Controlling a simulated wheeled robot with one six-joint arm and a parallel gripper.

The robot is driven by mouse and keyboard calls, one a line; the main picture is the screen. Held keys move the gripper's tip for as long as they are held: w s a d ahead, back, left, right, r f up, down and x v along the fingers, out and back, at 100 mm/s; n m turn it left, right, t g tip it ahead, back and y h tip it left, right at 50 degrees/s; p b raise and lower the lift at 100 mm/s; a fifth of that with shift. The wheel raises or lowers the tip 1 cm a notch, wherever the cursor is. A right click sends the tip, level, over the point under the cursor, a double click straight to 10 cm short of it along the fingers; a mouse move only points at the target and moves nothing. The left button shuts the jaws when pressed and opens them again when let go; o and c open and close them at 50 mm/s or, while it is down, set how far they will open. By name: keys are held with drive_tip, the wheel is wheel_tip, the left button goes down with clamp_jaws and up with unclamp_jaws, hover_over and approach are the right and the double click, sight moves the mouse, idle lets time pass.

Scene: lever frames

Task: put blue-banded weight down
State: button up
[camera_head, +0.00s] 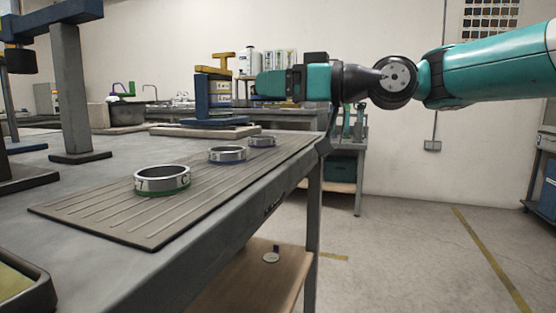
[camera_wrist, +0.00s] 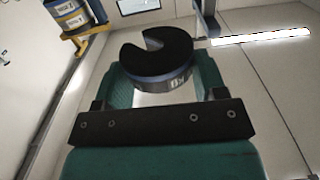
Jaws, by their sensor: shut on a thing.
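The blue-banded weight (camera_wrist: 158,58) is a dark slotted disc with a blue band and a white marking on its side. My gripper (camera_wrist: 162,86) is shut on it, with a teal finger on each side. In the head view my gripper (camera_head: 268,83) points left, raised above the bench's far right part; the weight cannot be made out there. The held weight is well clear of the mat.
A blue stand (camera_head: 213,121) with a yellow hook piece (camera_head: 222,65) and banded weights stands close left of my gripper. A tall grey-blue frame (camera_head: 72,90) stands at the left. A dark tray (camera_head: 22,283) is at the near left. The grey bench (camera_head: 75,193) has bare room left of the mat.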

sight(278, 156)
wheel_tip(278, 156, down, 9)
drive_tip(key=b, duration=0.3)
drive_tip(key=shift+f, duration=0.15)
drive_tip(key=o, duration=1.1)
drive_tip(key=shift+p+v, duration=0.55)
drive_tip(key=shift+v, duration=5.5)
